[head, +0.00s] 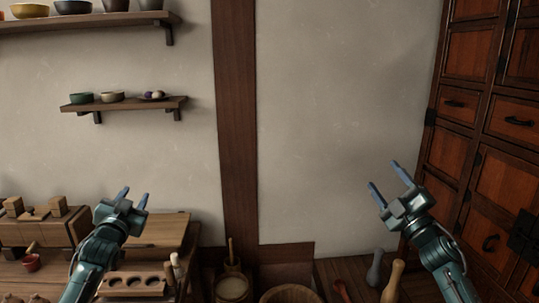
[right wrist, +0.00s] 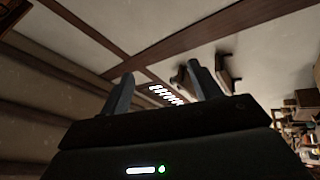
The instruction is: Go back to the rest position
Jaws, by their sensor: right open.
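My left gripper (head: 132,195) is raised at the lower left of the head view, in front of the wooden chest and work board. Its two blue fingers point up and stand apart, with nothing between them. My right gripper (head: 388,176) is raised at the right of the head view, against the bare wall and left of the cabinet. Its fingers are apart and empty.
A tall wooden cabinet (head: 484,135) stands close to the right arm. Shelves with bowls (head: 124,105) hang at the upper left. Below are a holed wooden rack (head: 132,283), a woven basket (head: 291,294) and bottle-shaped wooden pieces (head: 392,283). The middle wall area is clear.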

